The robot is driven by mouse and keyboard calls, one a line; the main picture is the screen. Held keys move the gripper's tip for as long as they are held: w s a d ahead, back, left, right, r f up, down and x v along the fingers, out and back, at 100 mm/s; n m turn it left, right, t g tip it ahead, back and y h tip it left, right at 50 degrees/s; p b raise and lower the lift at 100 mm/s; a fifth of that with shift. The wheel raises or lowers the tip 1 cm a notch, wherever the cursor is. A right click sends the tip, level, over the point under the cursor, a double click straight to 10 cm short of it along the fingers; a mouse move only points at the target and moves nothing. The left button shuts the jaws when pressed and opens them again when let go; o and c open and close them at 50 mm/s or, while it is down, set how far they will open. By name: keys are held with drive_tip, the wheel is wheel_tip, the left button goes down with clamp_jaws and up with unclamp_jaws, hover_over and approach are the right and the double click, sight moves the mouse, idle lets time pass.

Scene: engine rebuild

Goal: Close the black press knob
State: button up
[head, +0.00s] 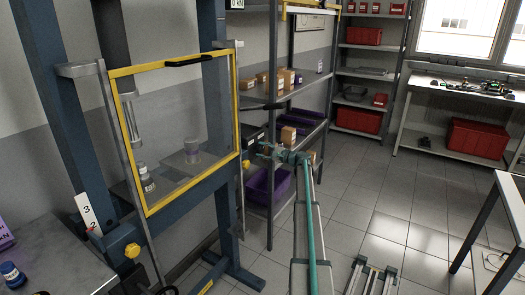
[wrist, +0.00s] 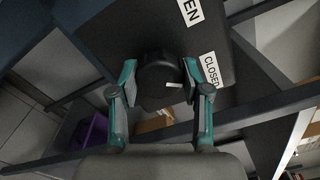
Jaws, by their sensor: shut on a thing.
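The black press knob (wrist: 155,75) is in the upper middle of the wrist view, on a dark panel. A short white mark on the knob points right, toward the white CLOSED label (wrist: 212,68). Another label ending in "EN" (wrist: 190,11) is above it, cut off by the frame edge. My gripper (wrist: 159,86) has its two teal fingers on either side of the knob, shut on it. In the head view my gripper (head: 266,151) reaches to the right of the blue press frame (head: 219,100). I cannot make out the knob there.
The press has a yellow-framed clear guard (head: 152,140). A metal shelf with cardboard boxes (head: 288,78) stands close behind my gripper, with a purple bin (head: 268,192) low down. A workbench (head: 462,92) stands at the back right.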

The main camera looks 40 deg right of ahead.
idle(0.3)
drive_tip(key=o, duration=1.1)
drive_tip(key=shift+o, duration=0.2)
drive_tip(key=v, duration=1.2)
